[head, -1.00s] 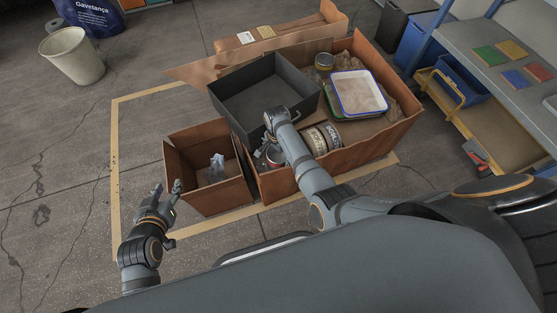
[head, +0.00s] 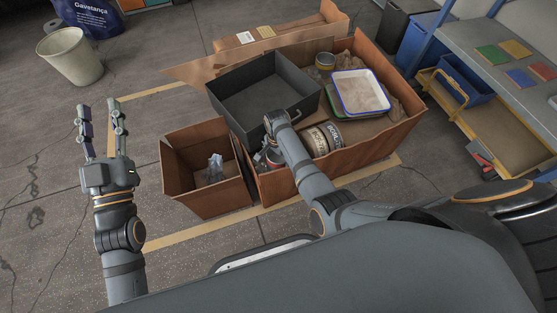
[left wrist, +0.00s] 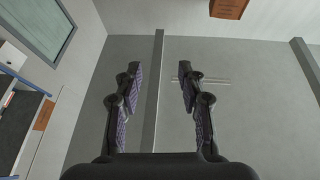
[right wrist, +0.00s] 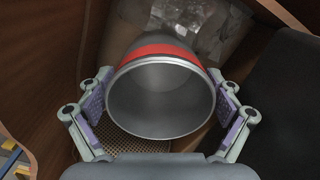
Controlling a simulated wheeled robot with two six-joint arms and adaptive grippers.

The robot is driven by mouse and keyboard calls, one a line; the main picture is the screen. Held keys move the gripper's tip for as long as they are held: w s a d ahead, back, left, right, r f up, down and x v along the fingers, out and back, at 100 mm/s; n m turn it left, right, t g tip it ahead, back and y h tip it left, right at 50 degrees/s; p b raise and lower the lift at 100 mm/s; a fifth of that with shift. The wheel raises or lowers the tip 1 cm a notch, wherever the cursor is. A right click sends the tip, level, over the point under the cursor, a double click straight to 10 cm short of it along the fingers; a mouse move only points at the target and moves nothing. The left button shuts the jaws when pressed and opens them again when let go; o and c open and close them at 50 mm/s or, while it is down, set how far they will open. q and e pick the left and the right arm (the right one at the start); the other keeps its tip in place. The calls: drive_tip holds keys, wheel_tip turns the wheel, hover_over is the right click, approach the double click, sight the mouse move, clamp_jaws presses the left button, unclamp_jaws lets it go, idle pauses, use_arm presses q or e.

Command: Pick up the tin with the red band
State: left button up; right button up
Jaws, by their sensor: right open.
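The tin with the red band (right wrist: 165,50) fills the middle of the right wrist view, its open grey mouth facing the camera. My right gripper (right wrist: 160,105) is open, with one finger on each side of the tin; I cannot tell whether the pads touch it. In the head view the tin (head: 274,158) is mostly hidden by my right arm, inside the large cardboard box (head: 372,152). My left gripper (head: 100,107) is open and empty, raised left of the boxes. Its spread fingers also show in the left wrist view (left wrist: 159,72).
A dark grey bin (head: 240,66) stands beside my right wrist. Striped tins (head: 322,139) and a white tray (head: 360,92) are in the large box. A small cardboard box (head: 178,186) holds a clear crumpled item.

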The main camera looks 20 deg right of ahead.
drive_tip(key=shift+f, duration=0.25)
drive_tip(key=c, duration=1)
use_arm(q)
drive_tip(key=r, duration=0.1)
drive_tip(key=s+r+t, duration=0.1)
drive_tip(key=r, duration=0.1)
drive_tip(key=s+r+t, duration=0.1)
drive_tip(key=shift+r, duration=0.35)
drive_tip(key=shift+w+f, duration=0.1)
